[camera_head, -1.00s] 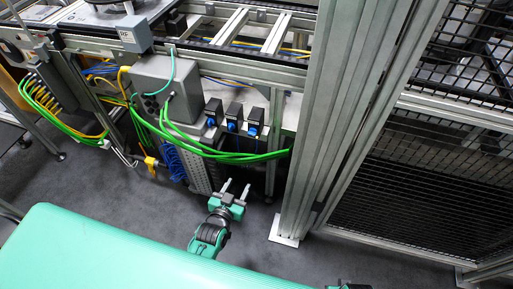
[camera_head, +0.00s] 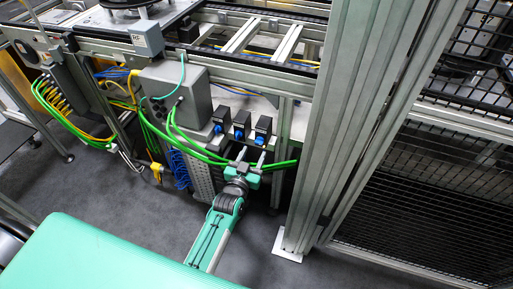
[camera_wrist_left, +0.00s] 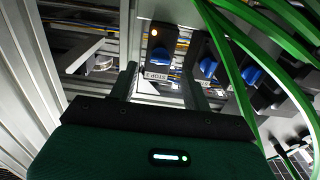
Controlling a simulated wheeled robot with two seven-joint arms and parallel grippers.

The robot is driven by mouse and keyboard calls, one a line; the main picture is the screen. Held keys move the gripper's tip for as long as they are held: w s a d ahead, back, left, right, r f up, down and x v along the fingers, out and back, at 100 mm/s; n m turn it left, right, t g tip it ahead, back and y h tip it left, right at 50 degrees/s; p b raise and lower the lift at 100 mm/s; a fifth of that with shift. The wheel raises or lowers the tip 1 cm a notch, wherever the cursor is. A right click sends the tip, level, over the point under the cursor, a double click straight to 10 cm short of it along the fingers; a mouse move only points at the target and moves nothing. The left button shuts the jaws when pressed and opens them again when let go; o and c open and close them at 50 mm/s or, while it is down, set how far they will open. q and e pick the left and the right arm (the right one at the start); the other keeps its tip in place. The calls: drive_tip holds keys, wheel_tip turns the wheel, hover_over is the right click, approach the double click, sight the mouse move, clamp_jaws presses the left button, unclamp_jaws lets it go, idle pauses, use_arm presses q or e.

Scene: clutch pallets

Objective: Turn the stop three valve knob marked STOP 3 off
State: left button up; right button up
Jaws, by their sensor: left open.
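Three black valve units with blue knobs sit in a row on the rail. The STOP 3 knob (camera_head: 260,140) is the rightmost in the head view. In the left wrist view the STOP 3 knob (camera_wrist_left: 160,58) shows upside down, with an orange light and a white label (camera_wrist_left: 157,76) by it. My left gripper (camera_head: 252,156) is open and empty, just below and in front of the knobs. In the wrist view its two fingers (camera_wrist_left: 165,76) stand either side of the label, with the knob beyond them. I cannot tell the remaining gap. My right gripper is not in view.
Green hoses (camera_head: 205,152) run past the knobs, close to my left gripper. A grey box (camera_head: 178,95) stands left of the knobs. A large metal post (camera_head: 345,110) rises on the right. The other blue knobs (camera_head: 239,134) are close beside STOP 3.

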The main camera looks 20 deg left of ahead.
sight(259, 141)
use_arm(q)
drive_tip(key=shift+w, duration=2)
drive_tip(key=c, duration=1)
